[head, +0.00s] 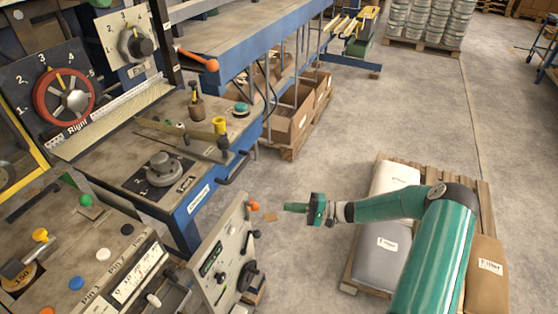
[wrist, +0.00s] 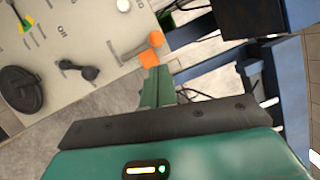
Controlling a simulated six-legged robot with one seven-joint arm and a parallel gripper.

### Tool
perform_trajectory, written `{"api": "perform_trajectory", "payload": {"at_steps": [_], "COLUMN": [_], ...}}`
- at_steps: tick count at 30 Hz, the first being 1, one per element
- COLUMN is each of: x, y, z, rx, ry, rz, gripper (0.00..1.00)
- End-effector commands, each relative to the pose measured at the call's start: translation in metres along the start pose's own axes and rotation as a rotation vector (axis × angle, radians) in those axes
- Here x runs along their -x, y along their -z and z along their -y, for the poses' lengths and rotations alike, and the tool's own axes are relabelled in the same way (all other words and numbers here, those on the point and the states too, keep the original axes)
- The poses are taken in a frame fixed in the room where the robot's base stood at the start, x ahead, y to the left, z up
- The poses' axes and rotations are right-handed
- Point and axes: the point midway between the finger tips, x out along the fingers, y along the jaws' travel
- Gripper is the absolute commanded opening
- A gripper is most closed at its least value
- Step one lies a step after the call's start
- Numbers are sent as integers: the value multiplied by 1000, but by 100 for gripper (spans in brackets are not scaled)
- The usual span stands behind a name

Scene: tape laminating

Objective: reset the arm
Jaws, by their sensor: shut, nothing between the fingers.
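My gripper (head: 296,208) is at the end of my green arm, in the lower middle of the head view. Its fingers point left and are shut with nothing between them. In the wrist view the shut fingers (wrist: 157,88) point up, towards an orange knob (wrist: 151,48) on a light panel. In the head view the orange-tipped lever (head: 254,206) on the upright panel (head: 222,262) is just left of the fingertips, and a gap of floor shows between them.
The machine console (head: 165,170) with dials, knobs and buttons fills the left. A pallet (head: 483,190) with sacks lies under my arm at the right. Cardboard boxes (head: 290,120) stand below the blue bench. Open floor (head: 340,115) lies in the middle. Stacked cans (head: 425,20) stand far back.

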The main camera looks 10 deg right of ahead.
Motion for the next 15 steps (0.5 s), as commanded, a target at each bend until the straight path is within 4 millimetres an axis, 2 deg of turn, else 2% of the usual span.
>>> {"api": "perform_trajectory", "payload": {"at_steps": [8,15], "x": [-8,-25], "y": [-9,-46], "z": [9,38], "rx": [7,27], "ry": [-69,-349], "rz": [40,159], "gripper": [0,0]}}
